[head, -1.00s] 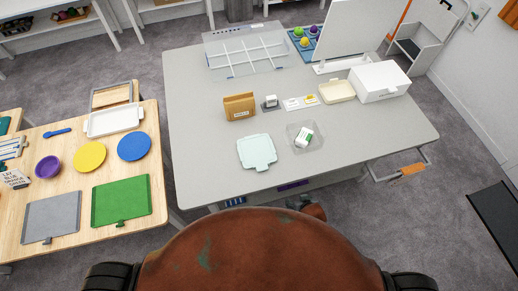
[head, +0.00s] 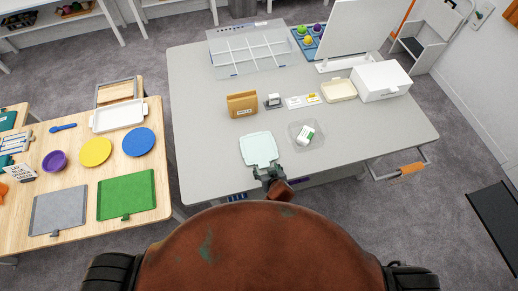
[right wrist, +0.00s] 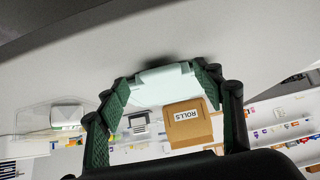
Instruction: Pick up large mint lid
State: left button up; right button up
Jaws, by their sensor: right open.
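The large mint lid (head: 259,148) lies flat on the grey table near its front edge. My right gripper (head: 266,170) is at the lid's near edge in the head view, by its tab. In the right wrist view, the mint lid (right wrist: 160,88) shows between the open green-padded fingers of my right gripper (right wrist: 168,80). One finger is on each side of it; I cannot tell whether they touch it. My left gripper is not in view.
On the grey table (head: 210,130), a clear tray (head: 317,141) with a small white-and-green item is right of the lid. A brown rolls box (head: 242,104) stands behind it. A wooden table (head: 83,185) with coloured plates and trays is at left.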

jog(key=shift+x, duration=1.15)
jog(key=shift+c, duration=0.5)
jog(key=c, duration=1.2)
